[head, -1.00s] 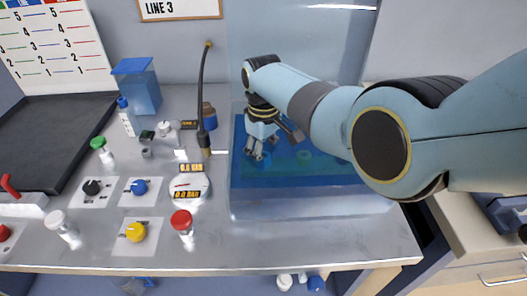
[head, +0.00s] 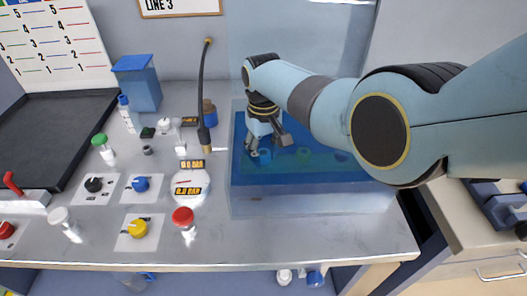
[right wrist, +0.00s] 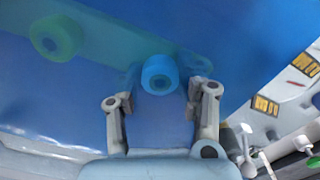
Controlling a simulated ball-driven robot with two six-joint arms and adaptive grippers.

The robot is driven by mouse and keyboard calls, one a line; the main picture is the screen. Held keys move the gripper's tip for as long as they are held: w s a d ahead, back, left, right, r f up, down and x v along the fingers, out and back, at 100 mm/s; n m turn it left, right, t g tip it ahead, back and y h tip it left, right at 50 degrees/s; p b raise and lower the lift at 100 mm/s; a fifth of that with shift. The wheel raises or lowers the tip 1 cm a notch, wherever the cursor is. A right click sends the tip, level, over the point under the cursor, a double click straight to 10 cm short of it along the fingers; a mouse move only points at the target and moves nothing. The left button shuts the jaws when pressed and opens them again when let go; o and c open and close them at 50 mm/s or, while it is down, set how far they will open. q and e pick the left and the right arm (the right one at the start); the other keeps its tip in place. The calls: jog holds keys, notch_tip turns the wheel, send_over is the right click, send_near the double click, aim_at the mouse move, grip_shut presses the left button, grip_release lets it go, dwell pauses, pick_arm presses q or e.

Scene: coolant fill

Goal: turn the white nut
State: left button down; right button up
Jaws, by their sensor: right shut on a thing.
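My right gripper (head: 266,150) reaches down into a clear tank of blue liquid (head: 310,178) in the head view. In the right wrist view its two fingers (right wrist: 160,88) stand either side of a round nut (right wrist: 160,73). The nut also shows between the fingers in the head view (head: 264,156). It looks light blue through the liquid, so I cannot tell whether it is white. The fingers are shut on it. A green round nut (right wrist: 55,37) is beside it, also in the head view (head: 303,154). My left gripper is not in view.
A blue-lidded container (head: 138,85) stands at the back. The tank walls surround the gripper.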

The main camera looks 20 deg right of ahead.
aim_at(264, 153)
jog(key=o, duration=1.1)
jog(key=shift+o, duration=0.2)
jog(key=shift+r, duration=0.1)
notch_tip(264, 153, up, 12)
